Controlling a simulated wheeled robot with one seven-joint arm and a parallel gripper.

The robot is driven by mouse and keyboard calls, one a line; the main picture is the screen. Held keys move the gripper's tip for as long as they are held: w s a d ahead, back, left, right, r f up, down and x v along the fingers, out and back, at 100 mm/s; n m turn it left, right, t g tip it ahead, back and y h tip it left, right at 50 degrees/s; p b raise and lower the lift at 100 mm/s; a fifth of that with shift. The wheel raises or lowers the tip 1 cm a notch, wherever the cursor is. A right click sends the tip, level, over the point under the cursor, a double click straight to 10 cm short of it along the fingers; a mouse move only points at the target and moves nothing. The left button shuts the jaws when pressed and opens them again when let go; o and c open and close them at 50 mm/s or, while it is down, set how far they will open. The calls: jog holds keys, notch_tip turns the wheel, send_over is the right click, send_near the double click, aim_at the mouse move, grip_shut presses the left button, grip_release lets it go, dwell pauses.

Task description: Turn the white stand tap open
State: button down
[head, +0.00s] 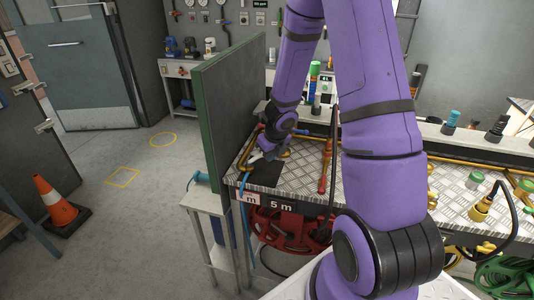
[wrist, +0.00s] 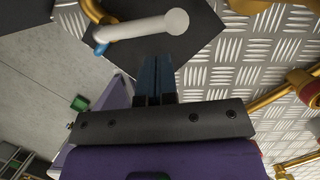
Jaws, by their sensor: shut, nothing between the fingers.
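The white stand tap shows in the wrist view as a white lever (wrist: 140,28) with a round end, above a dark square plate (wrist: 190,50). A brass pipe (wrist: 93,10) meets it at its left end, near a small blue part (wrist: 101,48). My gripper (wrist: 156,57) has its blue fingers together with nothing between them. Its tips lie just below the lever in the picture, and I cannot tell whether they touch it. In the head view my gripper (head: 267,152) is low over the bench's left end, and the tap is mostly hidden there.
The chequer-plate bench (head: 305,174) carries brass pipes and a red-and-brass fitting (head: 325,165). A green-edged dark panel (head: 228,110) stands close left of my gripper. A red hose reel (head: 290,230) hangs below. The floor beyond the panel is mostly clear, with an orange cone (head: 54,203).

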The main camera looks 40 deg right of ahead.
jog(key=shift+w+f, duration=0.2)
jog(key=shift+w, duration=0.55)
jog(key=shift+w+d+n, duration=0.15)
jog(key=shift+w+n, duration=0.25)
jog(key=shift+n, duration=0.3)
jog(key=shift+w+d+n+y, duration=0.15)
jog(key=shift+w+n+y, duration=0.5)
jog(key=shift+n, duration=0.75)
jog(key=shift+w+n+g+y, duration=0.25)
jog(key=shift+w+n, duration=0.25)
jog(key=shift+n, duration=0.4)
jog(key=shift+w+n+g+y, duration=0.2)
jog(key=shift+w+n, duration=0.3)
jog(key=shift+n, duration=0.4)
